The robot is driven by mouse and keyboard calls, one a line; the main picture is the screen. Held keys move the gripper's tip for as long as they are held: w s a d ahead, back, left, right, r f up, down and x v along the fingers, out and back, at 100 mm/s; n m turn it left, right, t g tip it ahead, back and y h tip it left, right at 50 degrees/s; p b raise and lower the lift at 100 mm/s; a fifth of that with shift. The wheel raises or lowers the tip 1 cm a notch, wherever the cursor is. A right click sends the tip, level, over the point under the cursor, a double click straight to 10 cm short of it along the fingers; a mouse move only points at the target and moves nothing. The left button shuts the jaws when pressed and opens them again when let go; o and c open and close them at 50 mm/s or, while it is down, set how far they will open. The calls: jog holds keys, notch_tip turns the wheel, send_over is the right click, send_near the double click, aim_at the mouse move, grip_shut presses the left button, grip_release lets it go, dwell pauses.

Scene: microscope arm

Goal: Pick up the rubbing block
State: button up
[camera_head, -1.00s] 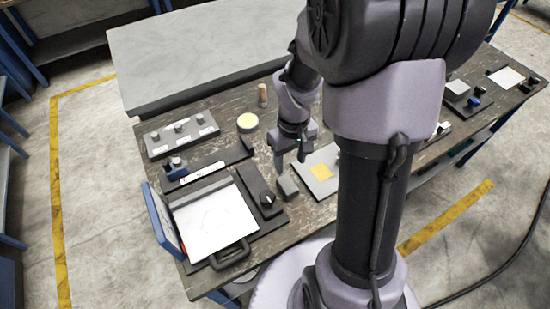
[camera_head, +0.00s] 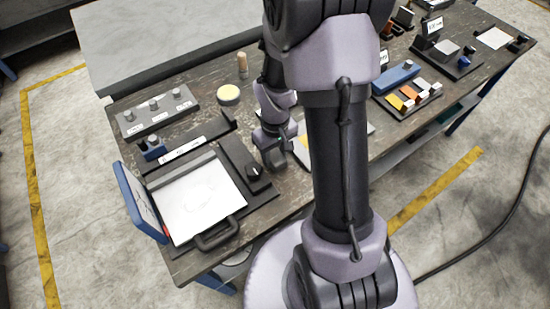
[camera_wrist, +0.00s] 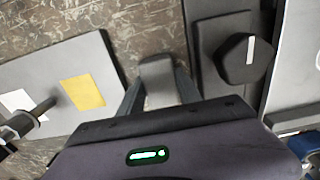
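A small grey block (camera_wrist: 158,80), which I take for the rubbing block, stands on the dark worn bench between the two fingers of my gripper (camera_wrist: 160,85) in the wrist view. One finger is on each side of it, very near its sides; contact is not clear. In the head view my gripper (camera_head: 274,158) is low over the bench, just right of the black knob plate, and largely hides the block. The gripper looks open around the block.
A black plate with a knob (camera_wrist: 240,58) is close on the right in the wrist view. A grey board with a yellow square (camera_wrist: 82,92) is on the left. A white-topped press (camera_head: 197,199), a round yellow-topped tin (camera_head: 229,95) and a wooden peg (camera_head: 242,65) stand on the bench.

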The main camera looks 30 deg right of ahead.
aim_at(275, 155)
grip_shut()
jog(key=shift+r, duration=0.3)
notch_tip(275, 155, up, 4)
jog(key=p, duration=0.2)
jog(key=shift+f+p, duration=0.15)
jog(key=shift+p, duration=0.2)
jog(key=s+d, duration=0.1)
jog(key=s, duration=0.3)
jog(key=s+d+p, duration=0.1)
jog(key=s+d, duration=0.1)
jog(key=s, duration=0.2)
jog(key=s+d+p, duration=0.1)
jog(key=s, duration=0.4)
jog(key=shift+d+r, duration=0.35)
jog(key=shift+d, duration=0.05)
jog(key=f+b, duration=0.1)
jog(key=b, duration=0.2)
jog(key=shift+d, duration=0.3)
jog(key=s+b, duration=0.1)
jog(key=b, duration=0.1)
jog(key=shift+s+r+b, duration=0.15)
jog(key=shift+b, duration=0.15)
jog(key=shift+s+r, duration=0.35)
